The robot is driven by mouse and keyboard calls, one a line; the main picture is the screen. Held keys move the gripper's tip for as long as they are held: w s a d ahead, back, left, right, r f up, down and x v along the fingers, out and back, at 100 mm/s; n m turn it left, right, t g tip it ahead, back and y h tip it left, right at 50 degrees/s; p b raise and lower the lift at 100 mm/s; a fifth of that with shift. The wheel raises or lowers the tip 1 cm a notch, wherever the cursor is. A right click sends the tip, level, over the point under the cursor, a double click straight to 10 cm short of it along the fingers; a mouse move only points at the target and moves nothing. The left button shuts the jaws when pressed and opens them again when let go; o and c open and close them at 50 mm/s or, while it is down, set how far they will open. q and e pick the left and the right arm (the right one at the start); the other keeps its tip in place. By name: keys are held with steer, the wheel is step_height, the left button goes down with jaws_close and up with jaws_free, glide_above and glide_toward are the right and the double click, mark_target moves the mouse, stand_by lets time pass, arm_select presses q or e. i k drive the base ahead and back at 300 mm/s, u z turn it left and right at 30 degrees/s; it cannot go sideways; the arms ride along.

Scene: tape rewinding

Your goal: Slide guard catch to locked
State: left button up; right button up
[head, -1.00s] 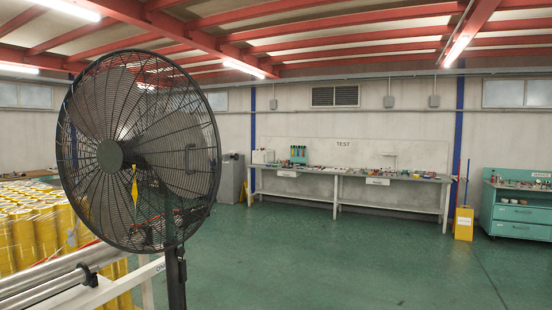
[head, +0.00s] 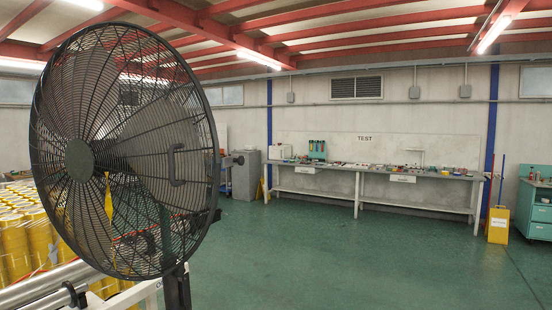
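A large black fan (head: 78,160) with a round wire guard stands close in front, at the left of the head view. A dark handle-shaped piece (head: 175,165) sits on the right part of its guard; I cannot tell whether it is the catch. A yellow tag or ribbon (head: 108,196) hangs near the fan's hub. No guard catch can be made out for certain. Neither of my grippers is in view.
Metal rollers (head: 45,285) and several yellow rolls (head: 25,245) are at the lower left, partly behind the fan. A long workbench (head: 330,171) stands along the back wall, with a yellow bin (head: 498,225) and a teal cabinet (head: 538,212) to its right. The green floor (head: 350,260) between is clear.

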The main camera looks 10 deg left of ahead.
mark_target(229, 161)
steer(key=u, duration=0.35)
steer(key=i, duration=0.9)
steer(key=u, duration=0.65)
